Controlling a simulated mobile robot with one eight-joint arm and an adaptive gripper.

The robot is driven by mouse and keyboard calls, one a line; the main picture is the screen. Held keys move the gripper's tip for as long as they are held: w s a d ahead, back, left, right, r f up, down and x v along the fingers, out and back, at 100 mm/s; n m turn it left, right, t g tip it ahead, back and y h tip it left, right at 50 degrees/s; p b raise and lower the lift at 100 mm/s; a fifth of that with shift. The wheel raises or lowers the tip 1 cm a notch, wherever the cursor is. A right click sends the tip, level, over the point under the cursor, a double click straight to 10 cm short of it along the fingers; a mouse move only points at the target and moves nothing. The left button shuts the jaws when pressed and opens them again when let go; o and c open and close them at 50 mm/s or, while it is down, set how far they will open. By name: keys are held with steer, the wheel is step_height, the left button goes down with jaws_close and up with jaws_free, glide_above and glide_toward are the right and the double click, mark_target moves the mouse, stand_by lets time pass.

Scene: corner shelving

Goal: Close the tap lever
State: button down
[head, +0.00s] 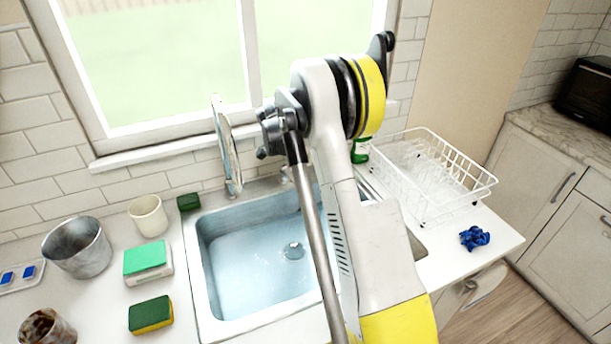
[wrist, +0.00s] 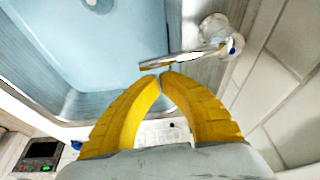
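The chrome tap (head: 230,155) rises at the back edge of the sink, below the window. In the wrist view a shiny metal bar (wrist: 185,59) of the tap reaches over the sink from a round base (wrist: 214,28) with a blue mark beside it. I cannot tell for sure whether this bar is the spout or the lever. My gripper (wrist: 163,75) has its yellow fingertips together, just below the bar's free end. I cannot tell whether they touch it. In the head view my arm hides the gripper.
The sink (head: 240,280) is left of my arm; the tiled wall (wrist: 285,85) is close on the right in the wrist view. A white dish rack (head: 440,190) stands right. Sponges, a beige cup (head: 148,215) and a metal pot (head: 76,248) crowd the left counter.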

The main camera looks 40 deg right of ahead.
steer(key=shift+w+a+f, duration=0.1)
steer(key=shift+a, duration=0.6)
step_height(320, 180, up, 10)
steer(key=p, duration=0.2)
steer(key=shift+d, duration=0.25)
stand_by(1.2)
